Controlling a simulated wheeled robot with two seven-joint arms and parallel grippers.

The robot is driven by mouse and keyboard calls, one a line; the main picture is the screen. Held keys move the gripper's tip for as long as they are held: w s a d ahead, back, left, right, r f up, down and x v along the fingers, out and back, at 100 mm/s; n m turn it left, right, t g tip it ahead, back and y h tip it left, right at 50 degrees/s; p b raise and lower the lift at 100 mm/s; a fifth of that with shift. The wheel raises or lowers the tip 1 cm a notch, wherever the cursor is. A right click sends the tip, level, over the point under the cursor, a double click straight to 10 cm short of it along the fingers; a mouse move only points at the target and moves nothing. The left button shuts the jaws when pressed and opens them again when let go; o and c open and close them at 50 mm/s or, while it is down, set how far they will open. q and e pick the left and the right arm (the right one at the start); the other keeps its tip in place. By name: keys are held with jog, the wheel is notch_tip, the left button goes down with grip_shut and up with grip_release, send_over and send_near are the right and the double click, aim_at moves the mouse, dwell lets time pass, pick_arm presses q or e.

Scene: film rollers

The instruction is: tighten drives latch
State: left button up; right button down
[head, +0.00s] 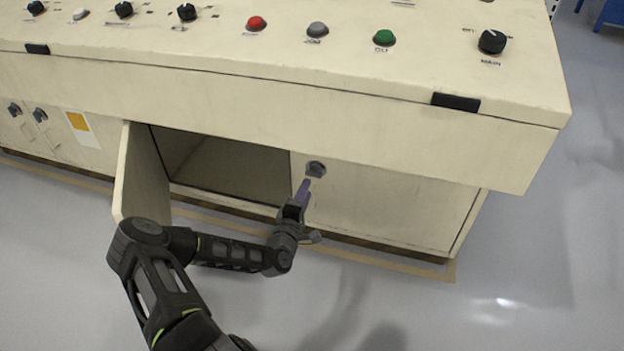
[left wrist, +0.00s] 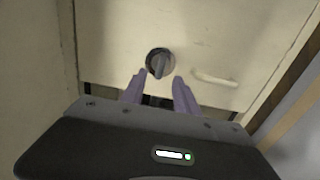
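A round dark grey latch knob (head: 316,169) sits near the upper left corner of the closed cream cabinet door (head: 390,205). In the left wrist view the latch (left wrist: 160,62) shows a raised grip bar, roughly upright in the picture. My left gripper (head: 306,185) is just below the latch in the head view. In the left wrist view its two purple fingers (left wrist: 158,82) are spread apart, with the latch beyond and between their tips; I cannot tell whether they touch it. My right gripper is in neither view.
Left of the latch a cabinet door (head: 140,175) stands open beside a dark compartment (head: 230,168). A pale handle (left wrist: 214,79) is right of the latch. The console top (head: 350,65) with buttons and knobs overhangs the doors. Grey floor is clear at right.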

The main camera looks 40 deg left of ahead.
aim_at(313, 176)
pick_arm(q)
jog(key=b+x, duration=0.2)
jog(key=x, duration=0.4)
jog(key=shift+w+a, duration=0.1)
jog(key=shift+w, duration=0.25)
jog(key=shift+c, duration=0.5)
grip_shut()
